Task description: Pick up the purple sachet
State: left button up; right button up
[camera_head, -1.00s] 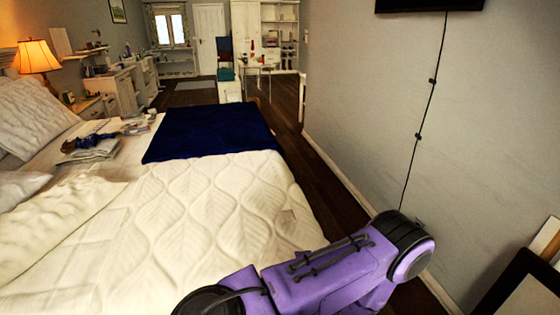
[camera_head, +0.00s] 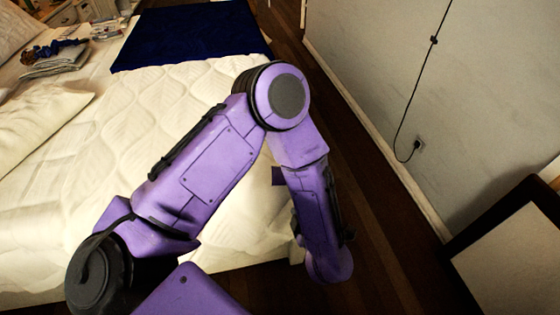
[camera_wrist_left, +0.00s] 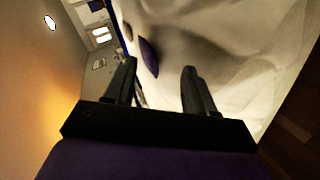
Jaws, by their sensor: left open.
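The purple shape shows beyond the fingers, nearer the left one; the exact gap is unclear. My left gripper's fingers do not show there. My right gripper is in neither current view.
The bed's white quilt (camera_head: 115,115) is mostly bare. A dark blue blanket (camera_head: 190,35) lies across its far part. Folded clothes (camera_head: 58,62) lie at the far left. Dark floor separates the bed from the grey wall, and a framed panel (camera_head: 515,250) stands at lower right.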

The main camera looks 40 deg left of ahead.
aim_at(286, 183)
pick_arm(q)
jog(key=w+a+n, duration=0.1)
jog(key=a, duration=0.1)
jog(key=w+a+n+g+y, duration=0.1)
jog(key=a+n, duration=0.1)
jog(key=a, duration=0.1)
jog(key=w+a+f+n+g+y, duration=0.1)
jog(key=a, duration=0.1)
jog(key=shift+w+a+n, duration=0.15)
jog(key=shift+w+n, duration=0.2)
jog(key=shift+n, duration=0.05)
jog(key=shift+r, duration=0.1)
grip_shut()
